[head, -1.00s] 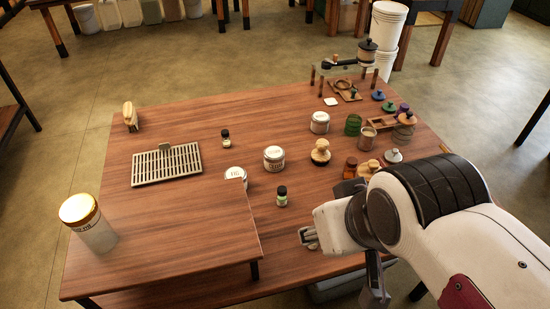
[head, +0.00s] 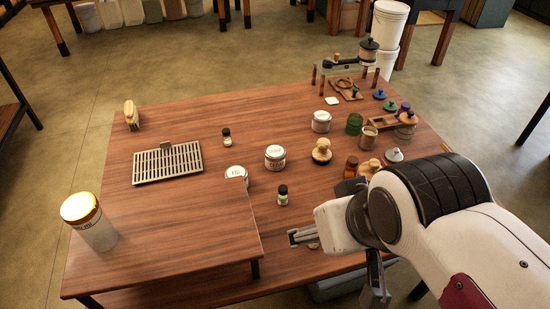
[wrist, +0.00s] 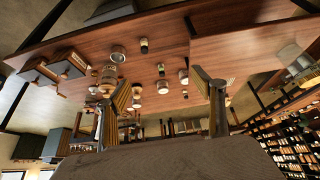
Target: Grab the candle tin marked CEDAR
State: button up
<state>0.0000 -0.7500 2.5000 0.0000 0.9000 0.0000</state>
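Three pale candle tins stand on the wooden table in the head view. One is at the middle (head: 275,157), one is farther back and to the right (head: 320,121), and one is nearer and to the left (head: 236,175), its label seeming to read FIG. The middle tin has dark print on its side, too small to read surely, so I cannot tell which is CEDAR.
A small green-labelled bottle (head: 283,194) stands between my gripper and the middle tin. A raised board (head: 170,245) with a gold-lidded jar (head: 95,226) is at left. A metal grate (head: 167,163) lies farther left.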

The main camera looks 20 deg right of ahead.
jog(key=shift+w, duration=0.1)
jog(key=n+t, duration=0.3)
jog(key=t, duration=0.3)
send_over(282, 160)
jog(key=s+d, duration=0.4)
jog(key=s, duration=0.2)
notch_tip(282, 160, down, 14)
jog(key=f, duration=0.1)
jog(key=w+f+y, duration=0.1)
jog(key=f, duration=0.2)
jog(key=a+f+y, duration=0.1)
jog(key=f, duration=0.3)
jog(key=w+a+f+n+y, duration=0.1)
jog(key=f+y, duration=0.1)
jog(key=f, duration=0.1)
jog(key=shift+w+f+t, duration=0.3)
jog(key=shift+f+t, duration=0.05)
jog(key=shift+t, duration=0.05)
jog(key=shift+s+a+f+y, duration=0.1)
jog(key=shift+a+f+y, duration=0.1)
jog(key=shift+f+y, duration=0.3)
jog(key=shift+f, duration=0.1)
jog(key=shift+x, duration=1.3)
